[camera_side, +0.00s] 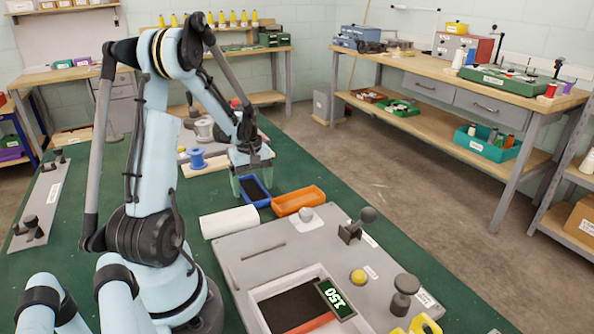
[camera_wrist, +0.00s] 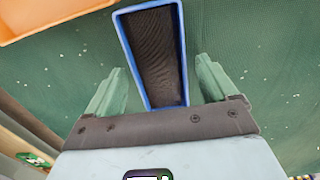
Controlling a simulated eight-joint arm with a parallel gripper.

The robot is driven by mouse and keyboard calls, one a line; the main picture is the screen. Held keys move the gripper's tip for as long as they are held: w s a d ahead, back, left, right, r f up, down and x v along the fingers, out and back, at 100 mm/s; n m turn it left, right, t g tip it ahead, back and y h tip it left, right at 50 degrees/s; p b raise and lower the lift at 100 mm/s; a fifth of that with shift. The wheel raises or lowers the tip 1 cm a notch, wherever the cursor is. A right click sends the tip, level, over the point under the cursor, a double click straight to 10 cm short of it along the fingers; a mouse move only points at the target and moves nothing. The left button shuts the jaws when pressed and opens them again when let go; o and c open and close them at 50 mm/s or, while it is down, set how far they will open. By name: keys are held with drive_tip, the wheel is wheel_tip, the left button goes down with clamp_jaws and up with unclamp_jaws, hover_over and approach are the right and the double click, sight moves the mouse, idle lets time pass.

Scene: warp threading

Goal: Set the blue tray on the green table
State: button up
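The blue tray (camera_side: 262,204) is a small rectangular tray with a dark inside. In the side view it appears to rest on the green table (camera_side: 330,206), beside an orange tray. My gripper (camera_side: 252,180) is at the tray's far end, pointing down, with its pale green fingers apart. In the wrist view the blue tray (camera_wrist: 183,50) lies between the two fingers, with a gap on each side. The fingers do not touch it there. The tray's end nearest the gripper palm is partly hidden in the side view.
An orange tray (camera_side: 299,201) stands close to the right of the blue one. A white roll (camera_side: 229,222) lies in front. A blue spool (camera_side: 196,157) stands behind.

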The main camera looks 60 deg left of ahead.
sight(253, 194)
wheel_tip(253, 194, up, 12)
drive_tip(key=w+d+m+t, duration=0.1)
drive_tip(key=d+m+t, duration=0.2)
drive_tip(key=d+m, duration=0.6)
drive_tip(key=w+d+r+m+t, duration=0.1)
drive_tip(key=d+m+t, duration=0.3)
drive_tip(key=d, duration=1.7)
drive_tip(key=w+m, duration=0.1)
drive_tip(key=m, duration=0.4)
drive_tip(key=shift+w+d, duration=0.25)
drive_tip(key=shift+d, duration=0.05)
